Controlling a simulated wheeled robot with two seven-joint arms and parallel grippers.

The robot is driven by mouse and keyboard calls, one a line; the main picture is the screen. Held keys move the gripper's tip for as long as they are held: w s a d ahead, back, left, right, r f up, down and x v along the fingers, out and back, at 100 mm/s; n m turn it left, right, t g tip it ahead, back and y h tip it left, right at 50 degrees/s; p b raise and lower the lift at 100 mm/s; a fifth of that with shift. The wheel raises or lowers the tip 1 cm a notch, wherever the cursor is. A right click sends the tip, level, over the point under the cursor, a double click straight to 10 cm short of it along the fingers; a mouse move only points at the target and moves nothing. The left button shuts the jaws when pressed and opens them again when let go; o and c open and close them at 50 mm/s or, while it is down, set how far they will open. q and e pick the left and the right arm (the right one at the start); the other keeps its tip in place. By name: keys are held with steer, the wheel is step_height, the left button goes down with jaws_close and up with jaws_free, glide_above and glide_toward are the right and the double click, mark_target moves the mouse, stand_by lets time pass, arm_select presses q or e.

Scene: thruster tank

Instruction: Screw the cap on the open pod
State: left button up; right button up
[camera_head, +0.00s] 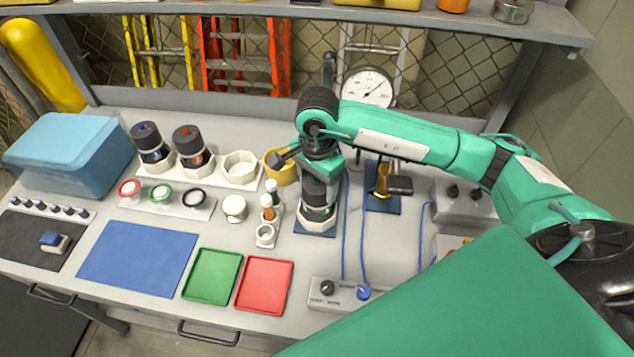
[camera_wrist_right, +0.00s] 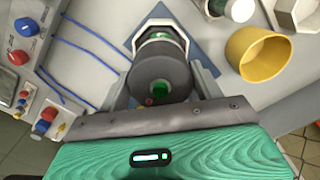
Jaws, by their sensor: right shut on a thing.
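A pod (camera_head: 316,212) with a clear and dark body stands upright in a white fixture on a blue pad in the head view. My right gripper (camera_head: 319,168) is above the pod, pointing down. Its fingers (camera_wrist_right: 162,92) are shut on the cap's sides, one on each side. Whether the cap is seated or threaded cannot be told. My left gripper is out of view.
Two capped pods (camera_head: 188,145) stand in a white rack beside an empty socket (camera_head: 240,166). A yellow cup (camera_head: 281,170) and small bottles (camera_head: 268,208) stand close left of the fixture. A dial gauge (camera_head: 367,88) is behind. Blue cables (camera_head: 345,240) run right of the fixture.

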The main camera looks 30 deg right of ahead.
steer(key=m, duration=0.3)
steer(key=m+b, duration=0.1)
steer(key=m, duration=0.3)
steer(key=shift+f, duration=0.1)
steer(key=m, duration=0.4)
steer(key=shift+m, duration=0.4)
steer(key=m, duration=0.3)
steer(key=o, duration=1)
